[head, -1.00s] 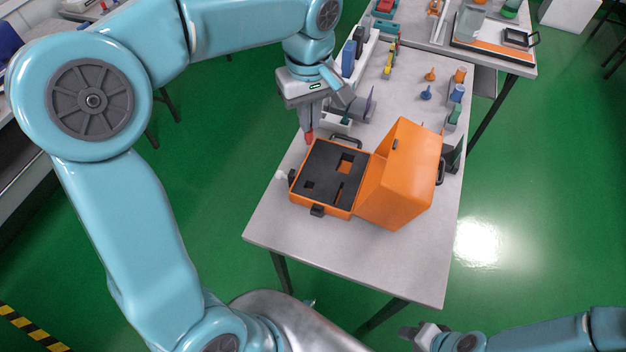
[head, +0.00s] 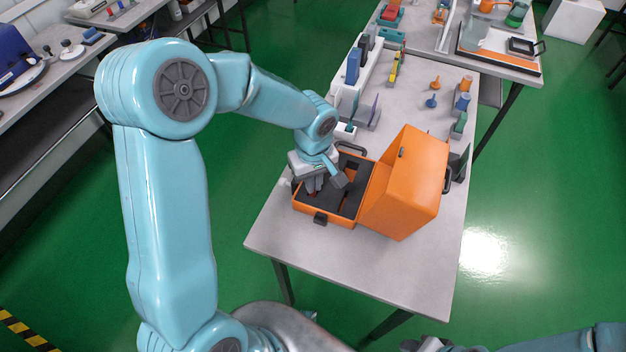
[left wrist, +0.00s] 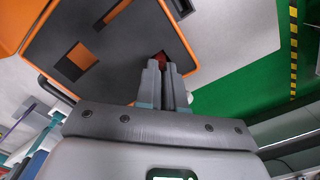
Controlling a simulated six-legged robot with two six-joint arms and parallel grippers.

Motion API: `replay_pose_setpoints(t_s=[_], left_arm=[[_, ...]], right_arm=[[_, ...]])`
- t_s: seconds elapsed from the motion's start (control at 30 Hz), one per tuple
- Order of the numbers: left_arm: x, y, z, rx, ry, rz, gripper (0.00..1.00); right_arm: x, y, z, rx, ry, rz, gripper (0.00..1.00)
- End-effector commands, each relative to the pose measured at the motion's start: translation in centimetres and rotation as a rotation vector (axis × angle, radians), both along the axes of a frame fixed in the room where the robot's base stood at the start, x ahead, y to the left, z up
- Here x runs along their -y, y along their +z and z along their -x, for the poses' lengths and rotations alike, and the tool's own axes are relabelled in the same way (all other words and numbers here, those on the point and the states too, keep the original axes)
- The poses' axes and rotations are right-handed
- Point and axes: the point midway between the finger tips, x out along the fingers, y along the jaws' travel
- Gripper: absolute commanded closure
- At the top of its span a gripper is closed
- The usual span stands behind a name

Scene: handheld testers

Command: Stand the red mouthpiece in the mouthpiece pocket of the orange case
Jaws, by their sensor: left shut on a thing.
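The orange case (head: 326,220) lies open on the table, with dark foam holding cut-out pockets and its lid raised at the right. My left gripper (head: 317,186) is over the left part of the foam, shut on the red mouthpiece (head: 314,193). In the left wrist view only a bit of the red mouthpiece (left wrist: 160,57) shows past the fingertips (left wrist: 163,68), at the foam near the case's edge. The fingers hide the rest, and I cannot tell whether its end is inside a pocket. My right gripper (head: 430,345) is partly in view at the bottom edge.
The raised orange lid (head: 406,185) stands close to the right of my left gripper. Behind the case are a grey holder (head: 368,112), small blue and orange pieces and a white rack (head: 346,95). The table's front part (head: 360,265) is clear.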

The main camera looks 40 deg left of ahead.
Motion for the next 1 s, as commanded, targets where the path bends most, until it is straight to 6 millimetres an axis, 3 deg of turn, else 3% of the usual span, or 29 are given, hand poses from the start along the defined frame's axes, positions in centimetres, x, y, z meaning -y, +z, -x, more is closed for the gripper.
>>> replay_pose_setpoints(t_s=[0.3,0.4,0.8,1.0], left_arm=[[0.0,-0.4,0.0,0.001,0.000,0.000,1.00],[0.0,-0.2,0.0,0.001,0.000,0.000,0.67],[0.0,0.6,-0.1,0.003,0.001,-0.002,0.67],[0.0,4.9,-0.2,0.008,0.000,-0.002,0.67]], right_arm=[[0.0,-0.5,0.0,0.000,0.000,0.000,0.57],[0.0,-0.3,0.0,0.000,0.000,0.000,0.57],[0.0,0.2,0.0,0.000,0.000,0.000,0.57],[0.0,0.4,0.0,0.000,0.000,0.000,0.57]])
